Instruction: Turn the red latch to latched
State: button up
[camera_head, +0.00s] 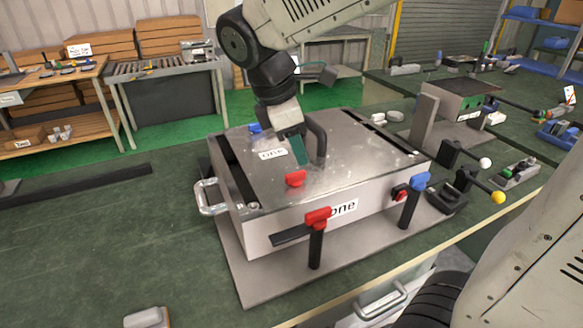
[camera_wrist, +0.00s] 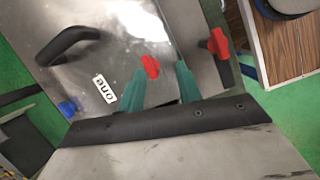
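A red knob (camera_head: 296,178) sits on the metal lid near its front edge. It also shows in the wrist view (camera_wrist: 150,66), seen between my fingertips. A red T-shaped handle (camera_head: 317,217) tops a black post at the front of the box and shows in the wrist view (camera_wrist: 218,43). Another red knob (camera_head: 400,192) is on the box front, by the blue handle. I cannot tell which red part is the latch. My gripper (camera_head: 300,160) points down over the lid, just behind the red lid knob. Its teal fingers (camera_wrist: 161,69) are apart with nothing gripped.
The metal box (camera_head: 290,232) labelled "one" stands on a plate on the green bench. A black lid handle (camera_head: 318,140) rises close beside my gripper. A blue T-handle (camera_head: 420,181) and yellow-tipped lever (camera_head: 498,197) are at right. The bench's left front is mostly clear.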

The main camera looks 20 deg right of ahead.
aim_at(295, 173)
jog(key=w+f+n, duration=0.1)
jog(key=f, duration=0.1)
jog(key=w+f+n, duration=0.1)
jog(key=f, duration=0.2)
jog(key=w+f+n, duration=0.1)
jog(key=f, duration=0.2)
jog(key=shift+w+d+h, duration=0.15)
jog(key=shift+d+h, duration=0.25)
grip_shut()
